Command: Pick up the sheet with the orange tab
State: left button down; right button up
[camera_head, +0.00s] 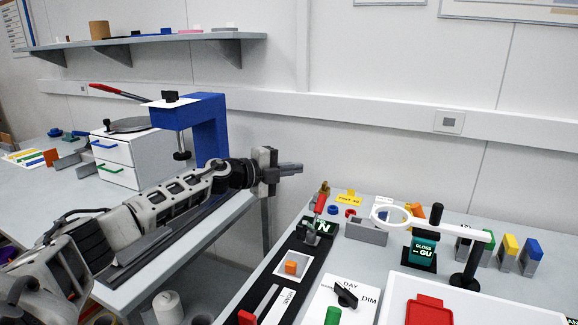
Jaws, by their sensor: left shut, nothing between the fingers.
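My left gripper (290,169) reaches in from the left, over the gap between the two tables. Its fingers are shut and empty, pointing right. My right gripper is not in view. An orange tab (416,209) shows behind the white ring on the right table, in a row with green, yellow (510,244) and blue (532,249) tabbed pieces. The ring partly hides it, and I cannot make out a sheet under it. My gripper is well to the left of it and apart from it.
The white ring (377,216) on a black stand (470,262) stands before the tabs. A dark GLOSS box (421,250), a grey tray (366,233) and a switch panel (343,296) crowd the right table. A blue clamp frame (208,125) rises behind my left arm.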

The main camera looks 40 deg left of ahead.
aim_at(294, 265)
jog(key=k, duration=1)
